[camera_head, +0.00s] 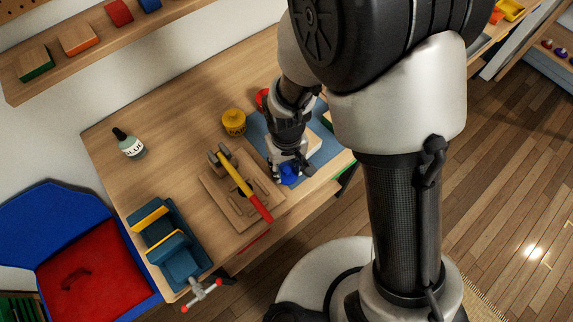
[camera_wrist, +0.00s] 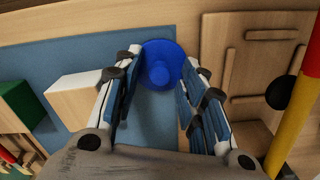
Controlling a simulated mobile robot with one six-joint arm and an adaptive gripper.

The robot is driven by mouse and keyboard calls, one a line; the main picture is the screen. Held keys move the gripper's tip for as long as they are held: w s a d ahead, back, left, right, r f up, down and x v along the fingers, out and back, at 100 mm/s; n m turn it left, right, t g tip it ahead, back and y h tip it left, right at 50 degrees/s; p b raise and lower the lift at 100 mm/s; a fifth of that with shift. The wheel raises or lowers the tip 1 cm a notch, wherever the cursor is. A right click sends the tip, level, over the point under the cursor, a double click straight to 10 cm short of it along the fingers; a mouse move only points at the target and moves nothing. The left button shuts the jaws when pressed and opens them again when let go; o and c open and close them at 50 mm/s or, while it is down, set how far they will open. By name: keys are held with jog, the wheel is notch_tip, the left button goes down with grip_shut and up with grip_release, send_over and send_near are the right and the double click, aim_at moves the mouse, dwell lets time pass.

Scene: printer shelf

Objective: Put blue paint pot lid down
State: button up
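The blue paint pot lid (camera_wrist: 160,66) is a round disc with a raised knob facing the wrist camera. It sits between the tips of my gripper (camera_wrist: 163,62), whose fingers reach its rim on both sides and appear shut on it. In the head view the lid (camera_head: 289,173) shows low between the fingers of my gripper (camera_head: 290,171), over the front edge of the blue mat (camera_head: 328,152). Whether the lid touches the surface below cannot be told. A blue pot is not clearly visible.
A yellow pot (camera_head: 233,121) and a partly hidden red pot (camera_head: 262,98) stand behind my gripper. A wooden board (camera_head: 218,197) with a red-and-yellow handled tool lies left. A glue bottle (camera_head: 128,143) and a blue vise (camera_head: 172,240) are farther left. A block (camera_wrist: 80,98) is on the mat.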

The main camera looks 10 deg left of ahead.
aim_at(286, 170)
notch_tip(286, 170, up, 12)
jog(key=p, duration=0.5)
jog(key=d+r+m+t, duration=0.2)
jog(key=d+r+m, duration=0.1)
jog(key=d+r, duration=0.75)
jog(key=s+d+r+m+t, duration=0.2)
jog(key=s+d+r+m, duration=0.1)
jog(key=s+d+r, duration=0.6)
jog(key=shift+s+d+r+t+b, duration=0.2)
jog(key=shift+d+r+t+b, duration=0.1)
jog(key=shift+d+r, duration=0.25)
